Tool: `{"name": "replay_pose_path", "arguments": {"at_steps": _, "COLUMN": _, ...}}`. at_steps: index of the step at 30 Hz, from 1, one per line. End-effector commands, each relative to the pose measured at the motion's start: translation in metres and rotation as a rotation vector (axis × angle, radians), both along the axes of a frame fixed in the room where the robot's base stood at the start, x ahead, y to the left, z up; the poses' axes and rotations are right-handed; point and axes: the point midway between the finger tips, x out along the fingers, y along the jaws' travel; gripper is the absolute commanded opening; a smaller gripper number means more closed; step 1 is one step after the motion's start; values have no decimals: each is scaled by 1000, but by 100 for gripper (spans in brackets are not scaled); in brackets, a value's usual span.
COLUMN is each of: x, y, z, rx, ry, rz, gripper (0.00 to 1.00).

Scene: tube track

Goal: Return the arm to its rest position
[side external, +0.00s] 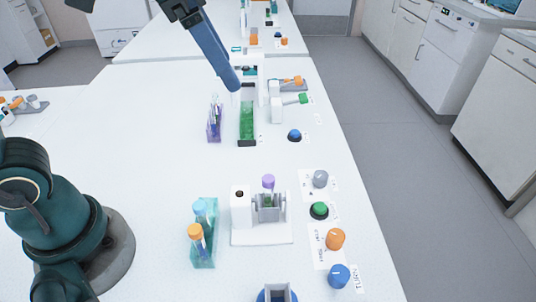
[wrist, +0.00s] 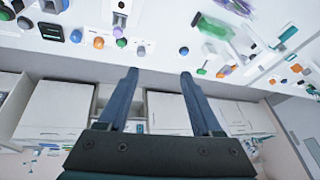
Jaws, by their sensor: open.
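My gripper (side external: 232,82) is raised above the far part of the white bench in the side view. In the wrist view my gripper (wrist: 158,76) shows two blue fingers apart with nothing between them. In the side view its tips appear just above a green rack (side external: 247,118) and a purple tube rack (side external: 214,124); I cannot tell the exact height. A small white station (side external: 262,228) holds an upright tube with a purple cap (side external: 268,181). A teal rack (side external: 203,242) left of it holds a blue-capped tube and an orange-capped tube.
Several knobs line the bench's right edge, among them an orange knob (side external: 335,239) and a blue knob (side external: 339,275). White devices with green and orange levers (side external: 290,99) stand right of the green rack. The bench's left middle (side external: 130,165) is clear.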

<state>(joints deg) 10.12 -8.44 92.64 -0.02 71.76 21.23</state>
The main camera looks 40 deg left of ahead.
Motion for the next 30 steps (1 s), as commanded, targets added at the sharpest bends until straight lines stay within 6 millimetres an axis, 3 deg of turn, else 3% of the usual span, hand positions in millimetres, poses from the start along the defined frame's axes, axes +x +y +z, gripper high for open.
{"name": "replay_pose_path", "arguments": {"at_steps": 6, "x": -51, "y": 33, "z": -20, "rx": -59, "ry": -62, "rz": 217, "gripper": 66}}
{"name": "replay_pose_path", "arguments": {"at_steps": 15, "x": -97, "y": 47, "z": -79, "rx": -133, "ry": -67, "rz": 434, "gripper": 66}}
{"name": "replay_pose_path", "arguments": {"at_steps": 19, "x": -102, "y": 46, "z": -97, "rx": -151, "ry": -39, "rz": 483, "gripper": 66}}
{"name": "replay_pose_path", "arguments": {"at_steps": 30, "x": -98, "y": 46, "z": -93, "rx": -170, "ry": -57, "rz": 510, "gripper": 66}}
